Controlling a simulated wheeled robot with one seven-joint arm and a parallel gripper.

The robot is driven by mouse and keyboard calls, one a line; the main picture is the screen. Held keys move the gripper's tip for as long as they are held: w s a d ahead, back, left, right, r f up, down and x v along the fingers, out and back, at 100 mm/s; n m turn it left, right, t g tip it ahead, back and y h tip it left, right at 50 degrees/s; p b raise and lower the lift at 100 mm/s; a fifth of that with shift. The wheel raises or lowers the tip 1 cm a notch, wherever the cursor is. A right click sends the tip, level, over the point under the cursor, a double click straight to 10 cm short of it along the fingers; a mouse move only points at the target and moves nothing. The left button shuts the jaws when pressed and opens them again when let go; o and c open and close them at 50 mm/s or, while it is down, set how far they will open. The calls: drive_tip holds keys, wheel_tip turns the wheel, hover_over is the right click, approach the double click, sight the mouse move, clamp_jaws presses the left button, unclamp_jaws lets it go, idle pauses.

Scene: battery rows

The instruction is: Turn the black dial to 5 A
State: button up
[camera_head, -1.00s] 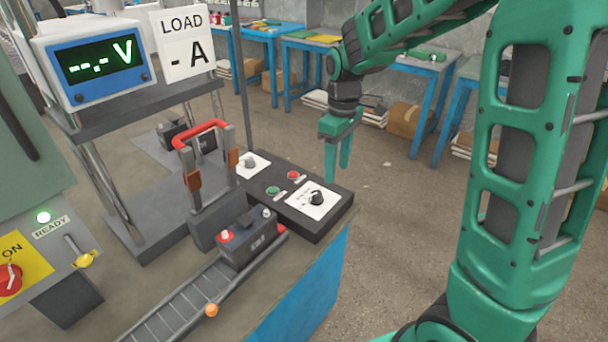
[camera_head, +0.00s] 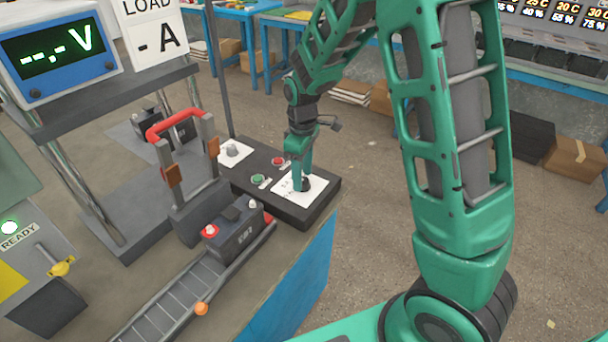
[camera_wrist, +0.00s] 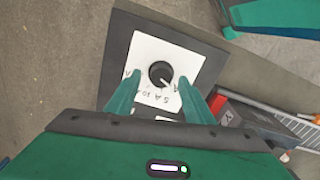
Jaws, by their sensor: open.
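The black dial (camera_wrist: 160,74) sits on a white plate (camera_wrist: 190,61) with printed ampere marks, on the dark control box (camera_head: 318,205). In the wrist view its pale pointer line faces the lower right. The marks are small and partly hidden by my fingers; I cannot tell which one the pointer meets. My gripper (camera_head: 302,181) is open and points down over the dial. In the wrist view its two green fingertips stand on either side of the dial, with gaps showing. In the head view the gripper hides much of the dial.
On the same box are a green button (camera_head: 258,180), a red button (camera_head: 278,161) and a grey dial (camera_head: 232,151). A battery (camera_head: 236,238) stands on the roller track (camera_head: 175,300) nearby. The meter (camera_head: 62,55) reads "--.- V" and the load sign (camera_head: 152,33) "- A".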

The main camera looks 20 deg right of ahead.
drive_tip(key=shift+f, duration=0.4)
drive_tip(key=shift+c, duration=0.3)
